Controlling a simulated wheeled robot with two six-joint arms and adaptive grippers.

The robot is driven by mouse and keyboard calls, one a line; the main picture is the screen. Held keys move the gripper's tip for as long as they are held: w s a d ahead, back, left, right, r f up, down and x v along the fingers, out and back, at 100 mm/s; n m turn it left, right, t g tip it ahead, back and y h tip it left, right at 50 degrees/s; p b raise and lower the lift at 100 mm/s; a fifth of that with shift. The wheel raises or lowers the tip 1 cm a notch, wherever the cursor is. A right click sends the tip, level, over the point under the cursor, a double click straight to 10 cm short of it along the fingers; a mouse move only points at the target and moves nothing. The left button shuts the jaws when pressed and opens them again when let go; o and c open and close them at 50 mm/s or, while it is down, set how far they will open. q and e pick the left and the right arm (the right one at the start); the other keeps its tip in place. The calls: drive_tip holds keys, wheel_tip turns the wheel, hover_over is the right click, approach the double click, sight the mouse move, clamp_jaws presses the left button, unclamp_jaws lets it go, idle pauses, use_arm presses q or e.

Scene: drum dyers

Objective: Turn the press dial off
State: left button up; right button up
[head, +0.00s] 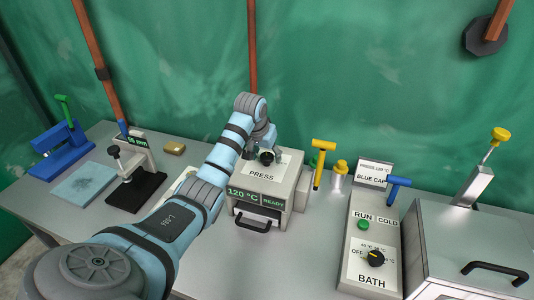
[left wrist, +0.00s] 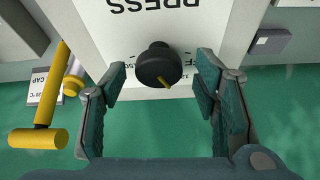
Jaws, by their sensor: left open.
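The press (head: 262,190) is a light box labelled PRESS, and its front display (head: 256,196) reads 120 °C and READY. Its black round dial (left wrist: 158,62) stands on the top face, with a yellow pointer mark toward the lower right in the left wrist view. The dial also shows in the head view (head: 267,157), partly covered by my gripper. My left gripper (left wrist: 163,72) is open, with one finger on each side of the dial and gaps to both sides. The dial's scale is mostly hidden behind the knob. My right gripper is not in view.
A yellow T-handle (head: 322,152) and a yellow-capped jar (head: 339,172) stand right of the press. Further right are the bath panel (head: 363,250) with its own dial (head: 376,258) and a lidded metal box (head: 465,245). A black-based stamp press (head: 135,190) stands left.

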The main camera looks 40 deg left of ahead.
use_arm(q)
drive_tip(key=shift+d, duration=0.1)
drive_tip(key=c, duration=1.1)
drive_tip(key=shift+n, duration=0.3)
drive_tip(key=n+y, duration=0.1)
drive_tip(key=n, duration=0.1)
drive_tip(key=n+g, duration=0.1)
drive_tip(key=n, duration=0.2)
drive_tip(key=shift+w+d+y, duration=0.1)
drive_tip(key=shift+d+y, duration=0.05)
drive_tip(key=shift+y, duration=0.25)
drive_tip(key=shift+n+g+y, duration=0.5)
drive_tip(key=shift+n+g, duration=0.2)
drive_tip(key=shift+n, duration=1.5)
drive_tip(key=o, duration=1.1)
